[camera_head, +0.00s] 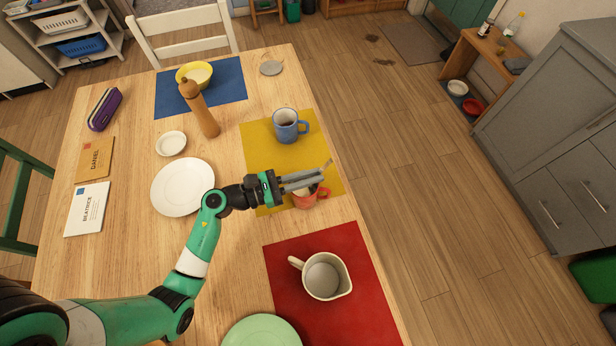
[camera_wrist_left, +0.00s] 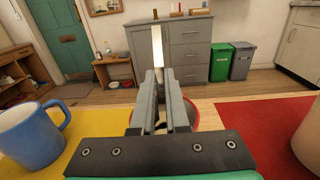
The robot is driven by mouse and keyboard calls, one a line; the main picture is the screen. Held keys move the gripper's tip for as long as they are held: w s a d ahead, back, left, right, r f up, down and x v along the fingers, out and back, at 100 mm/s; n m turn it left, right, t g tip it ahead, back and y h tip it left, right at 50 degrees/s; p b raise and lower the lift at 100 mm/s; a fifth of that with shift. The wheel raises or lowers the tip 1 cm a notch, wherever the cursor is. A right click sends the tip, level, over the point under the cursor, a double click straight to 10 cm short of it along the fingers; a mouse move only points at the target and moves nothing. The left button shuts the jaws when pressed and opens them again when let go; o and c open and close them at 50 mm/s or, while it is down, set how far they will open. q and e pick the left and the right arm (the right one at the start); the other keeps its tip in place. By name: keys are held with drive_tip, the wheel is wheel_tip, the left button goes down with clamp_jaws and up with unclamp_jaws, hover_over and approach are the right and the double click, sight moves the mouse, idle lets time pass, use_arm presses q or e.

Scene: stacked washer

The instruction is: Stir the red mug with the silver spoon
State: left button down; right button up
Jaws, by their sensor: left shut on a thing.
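The red mug (camera_head: 310,200) stands on the yellow mat (camera_head: 262,160) near the table's right edge. My left gripper (camera_head: 312,178) is above the mug and hides part of its opening. The gripper is shut on the silver spoon (camera_head: 327,164), whose handle sticks up past the fingertips. The left wrist view shows the spoon handle (camera_wrist_left: 157,45) upright between the fingers (camera_wrist_left: 160,95). The red rim (camera_wrist_left: 194,115) of the mug shows behind the fingers there. The spoon's lower end is hidden, so I cannot tell how deep it sits. My right gripper is not in view.
A blue mug (camera_head: 287,127) stands farther back on the yellow mat. A cream jug (camera_head: 325,277) stands on the red mat (camera_head: 285,246) nearer me. A white plate (camera_head: 182,187) and a pepper mill (camera_head: 200,110) are to the left.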

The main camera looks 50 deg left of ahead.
use_arm(q)
drive_tip(key=shift+s, duration=0.5)
drive_tip(key=shift+w, duration=0.1)
drive_tip(key=shift+a, duration=0.1)
drive_tip(key=w+r+p, duration=0.1)
drive_tip(key=r+p, duration=0.1)
drive_tip(key=r, duration=0.1)
drive_tip(key=w+d+r+p, duration=0.1)
drive_tip(key=r+p, duration=0.2)
drive_tip(key=w+r+p, duration=0.1)
drive_tip(key=r+p, duration=0.2)
drive_tip(key=shift+w+d, duration=0.2)
drive_tip(key=shift+d, duration=0.15)
idle(0.6)
wheel_tip(320, 180, up, 5)
drive_tip(key=p, duration=0.5)
drive_tip(key=shift+d+f, duration=0.1)
